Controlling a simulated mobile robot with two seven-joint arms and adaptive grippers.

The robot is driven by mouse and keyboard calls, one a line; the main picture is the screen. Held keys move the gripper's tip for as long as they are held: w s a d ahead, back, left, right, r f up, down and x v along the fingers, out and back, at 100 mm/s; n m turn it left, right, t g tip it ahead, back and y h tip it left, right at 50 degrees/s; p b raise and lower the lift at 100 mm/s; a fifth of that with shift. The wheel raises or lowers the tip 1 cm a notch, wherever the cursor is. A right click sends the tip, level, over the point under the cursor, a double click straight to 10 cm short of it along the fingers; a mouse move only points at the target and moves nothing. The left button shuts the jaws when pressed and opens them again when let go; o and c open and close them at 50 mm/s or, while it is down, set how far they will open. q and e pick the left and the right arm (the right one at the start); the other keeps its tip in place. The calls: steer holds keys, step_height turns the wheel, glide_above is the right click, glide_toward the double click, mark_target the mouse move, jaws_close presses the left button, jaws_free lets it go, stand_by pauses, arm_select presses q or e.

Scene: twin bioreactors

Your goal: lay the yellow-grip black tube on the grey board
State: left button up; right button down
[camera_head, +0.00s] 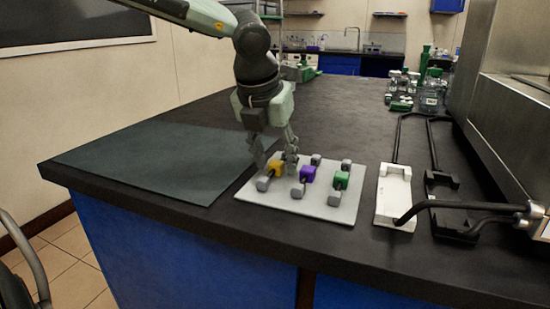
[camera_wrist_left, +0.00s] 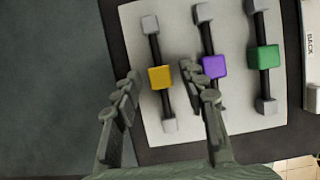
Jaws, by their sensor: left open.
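The yellow-grip black tube (camera_head: 275,168) lies at the left side of the light grey board (camera_head: 330,211), with a grey block at each end. It also shows in the left wrist view (camera_wrist_left: 160,77). My left gripper (camera_head: 275,161) is open above the board, pointing down. In the left wrist view its fingertips (camera_wrist_left: 160,70) appear on either side of the yellow grip, with visible gaps. Whether the fingers are level with the grip, I cannot tell. My right gripper is not in view.
The purple-grip tube (camera_head: 307,173) and green-grip tube (camera_head: 341,180) lie beside it on the board. A dark flat mat (camera_head: 150,160) lies bare to the left. A white holder (camera_head: 393,195) and black bent tubing stand to the right. Bottles (camera_head: 432,92) are at the back right.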

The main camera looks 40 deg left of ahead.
arm_select(q)
steer(key=shift+r+p, duration=0.35)
steer(key=shift+r, duration=0.15)
steer(key=v, duration=1.1)
steer(key=shift+s, duration=0.3)
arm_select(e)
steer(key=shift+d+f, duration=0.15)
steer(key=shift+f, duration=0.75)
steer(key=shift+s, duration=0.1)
